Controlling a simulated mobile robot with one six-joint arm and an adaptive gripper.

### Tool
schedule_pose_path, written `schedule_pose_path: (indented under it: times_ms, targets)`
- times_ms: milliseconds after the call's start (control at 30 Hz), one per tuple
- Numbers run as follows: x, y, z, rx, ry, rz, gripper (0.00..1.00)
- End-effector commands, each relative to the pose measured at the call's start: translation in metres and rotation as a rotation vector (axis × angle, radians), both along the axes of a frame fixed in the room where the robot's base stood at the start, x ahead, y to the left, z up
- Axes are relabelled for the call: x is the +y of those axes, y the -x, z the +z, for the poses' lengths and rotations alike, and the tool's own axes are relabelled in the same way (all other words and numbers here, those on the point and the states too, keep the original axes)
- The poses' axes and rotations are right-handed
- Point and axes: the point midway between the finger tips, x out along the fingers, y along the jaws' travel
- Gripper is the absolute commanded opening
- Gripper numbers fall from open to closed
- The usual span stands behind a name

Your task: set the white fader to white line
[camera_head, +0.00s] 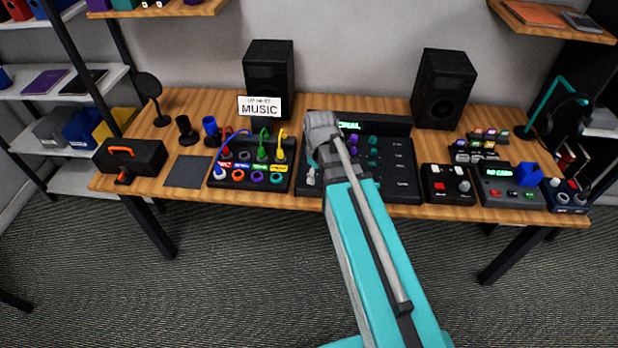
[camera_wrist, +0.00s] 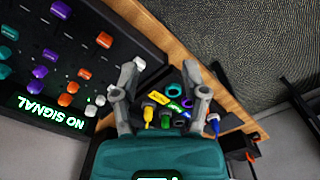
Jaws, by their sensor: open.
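The black mixer panel (camera_head: 400,190) lies on the table behind my arm, and it fills the left of the wrist view (camera_wrist: 120,40). Its small white caps are at the panel's near edge in the wrist view, one at the upper end (camera_wrist: 84,73) and others lower down (camera_wrist: 90,110). A white cap (camera_head: 311,178) also shows left of my arm in the head view. My gripper (camera_wrist: 163,76) is open and empty, right of the white caps in the wrist view.
A patch box (camera_head: 251,176) with colored plugs and cables stands left of the mixer and shows beyond my fingers in the wrist view (camera_wrist: 180,108). Small control boxes (camera_head: 447,185) stand right of the mixer. Two speakers (camera_head: 269,80) stand behind.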

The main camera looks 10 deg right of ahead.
Motion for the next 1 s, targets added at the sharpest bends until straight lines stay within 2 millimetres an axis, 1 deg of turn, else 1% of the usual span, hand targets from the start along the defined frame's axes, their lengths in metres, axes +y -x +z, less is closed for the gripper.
schedule_pose_path:
  times_ms: [33, 100, 300, 400, 500, 633, 1000]
  targets:
    - [0.0, -0.016, 0.003, 0.0, 0.0, 0.072, 0.57]
    - [0.0, -0.03, 0.006, 0.0, 0.0, 0.181, 0.57]
    - [0.0, -0.067, 0.011, 0.0, 0.0, 0.471, 0.57]
    - [0.001, -0.08, 0.013, 0.0, 0.0, 0.587, 0.57]
    - [0.001, -0.089, 0.015, 0.0, 0.0, 0.671, 0.57]
    - [0.001, -0.095, 0.015, 0.0, 0.0, 0.734, 0.57]
    - [0.001, -0.096, 0.015, 0.0, 0.0, 0.753, 0.57]
